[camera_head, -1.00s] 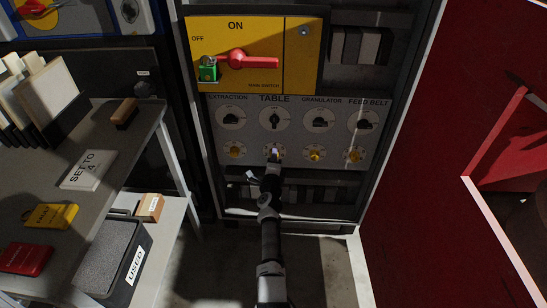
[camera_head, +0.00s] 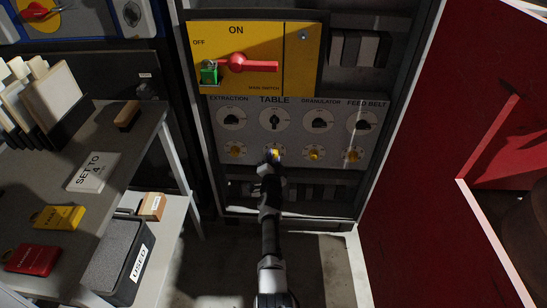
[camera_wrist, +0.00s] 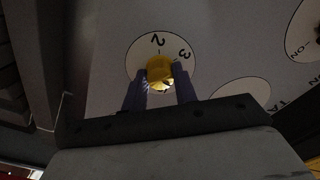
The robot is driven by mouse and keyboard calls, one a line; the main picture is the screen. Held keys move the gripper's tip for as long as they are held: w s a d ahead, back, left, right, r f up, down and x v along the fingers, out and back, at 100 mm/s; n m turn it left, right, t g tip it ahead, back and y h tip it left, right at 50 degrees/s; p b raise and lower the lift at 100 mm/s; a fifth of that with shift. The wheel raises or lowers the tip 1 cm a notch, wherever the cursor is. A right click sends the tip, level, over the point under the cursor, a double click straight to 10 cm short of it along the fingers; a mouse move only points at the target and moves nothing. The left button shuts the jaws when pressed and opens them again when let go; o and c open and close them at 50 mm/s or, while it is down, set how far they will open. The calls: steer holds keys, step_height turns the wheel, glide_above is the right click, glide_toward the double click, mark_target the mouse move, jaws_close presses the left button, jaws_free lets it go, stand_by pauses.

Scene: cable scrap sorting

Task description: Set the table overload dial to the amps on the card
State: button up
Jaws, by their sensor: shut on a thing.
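The card (camera_head: 92,172) lies on the shelf at the left and reads "SET TO 4". The table overload dial (camera_head: 276,153) is the small yellow knob under the TABLE switch (camera_head: 275,119) on the grey panel. In the wrist view the yellow knob (camera_wrist: 160,70) sits on a round white scale, with 2 and 3 showing above it. My gripper (camera_wrist: 160,92) is shut on the knob, one dark finger on each side. The lower part of the scale is hidden behind the fingers and gripper body, and the knob's pointer cannot be made out.
Similar yellow dials for extraction (camera_head: 235,150), granulator (camera_head: 314,154) and feed belt (camera_head: 352,156) flank it. Above is the yellow main switch box (camera_head: 304,60) with a red handle and a green padlock (camera_head: 209,74). A red panel (camera_head: 420,200) stands at the right.

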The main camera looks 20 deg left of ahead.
steer(key=shift+r+n, duration=0.15)
steer(key=shift+n, duration=0.35)
steer(key=o, duration=1)
steer(key=shift+s, duration=0.1)
steer(key=p+v, duration=0.6)
steer(key=v, duration=0.7)
steer(key=shift+s+d, duration=0.1)
steer(key=shift+s, duration=0.15)
